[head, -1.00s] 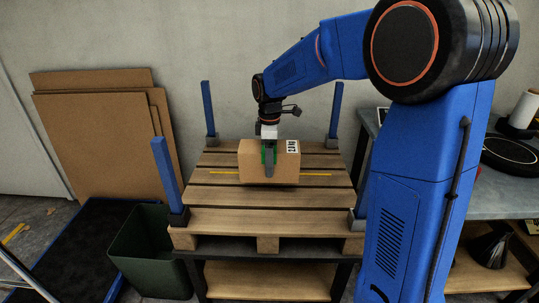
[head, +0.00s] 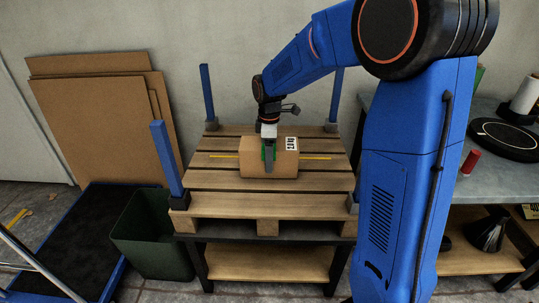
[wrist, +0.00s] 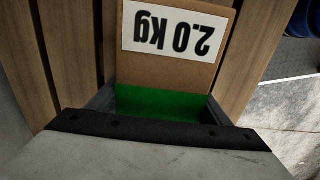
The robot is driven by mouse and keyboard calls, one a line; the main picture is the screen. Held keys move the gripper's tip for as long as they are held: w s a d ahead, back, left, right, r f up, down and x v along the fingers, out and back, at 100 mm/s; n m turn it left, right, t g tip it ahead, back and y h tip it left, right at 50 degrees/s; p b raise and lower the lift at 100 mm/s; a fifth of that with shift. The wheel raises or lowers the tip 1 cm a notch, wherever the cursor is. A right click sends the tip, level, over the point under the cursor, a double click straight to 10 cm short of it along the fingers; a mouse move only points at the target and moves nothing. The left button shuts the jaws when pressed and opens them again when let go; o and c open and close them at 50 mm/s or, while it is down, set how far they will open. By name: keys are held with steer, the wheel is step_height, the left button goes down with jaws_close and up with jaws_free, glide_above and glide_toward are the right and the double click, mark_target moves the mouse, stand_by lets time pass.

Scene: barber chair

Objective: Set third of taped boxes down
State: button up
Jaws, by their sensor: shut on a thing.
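A brown cardboard box (head: 285,166) with a white label is in my gripper (head: 268,165), over the slatted wooden pallet (head: 225,182). The gripper comes down from above and is shut on the box. A green band shows at the gripper on the box. In the wrist view, the box (wrist: 205,69) has its "2.0 kg" label upside down, with a green strip between the fingers. The box looks level and near the slats; I cannot tell whether its underside touches them. A yellow line (head: 316,157) crosses the pallet on both sides of it. No other box shows on the pallet.
Blue corner posts (head: 168,160) stand around the pallet. A dark green bin (head: 152,245) is on the floor at left, beside a blue-edged black platform (head: 80,235). Large cardboard sheets (head: 95,125) lean on the wall. A grey worktop (head: 485,175) is at right.

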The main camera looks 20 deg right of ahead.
steer(key=o, duration=2.1)
steer(key=shift+f, duration=0.1)
step_height(320, 180, up, 12)
steer(key=shift+r, duration=0.1)
steer(key=shift+s+d+r, duration=0.1)
steer(key=shift+s+r, duration=0.1)
steer(key=shift+s, duration=0.15)
steer(key=s+d+f+m+t, duration=0.1)
steer(key=s+m, duration=0.3)
steer(key=s, duration=0.7)
steer(key=s+d+f+m+t, duration=0.1)
steer(key=s+m, duration=0.4)
steer(key=s, duration=0.6)
steer(key=s+d+f+m+t, duration=0.1)
steer(key=s+d+m, duration=0.4)
steer(key=s, duration=0.6)
steer(key=shift+f+t, duration=0.1)
steer(key=shift+t, duration=0.8)
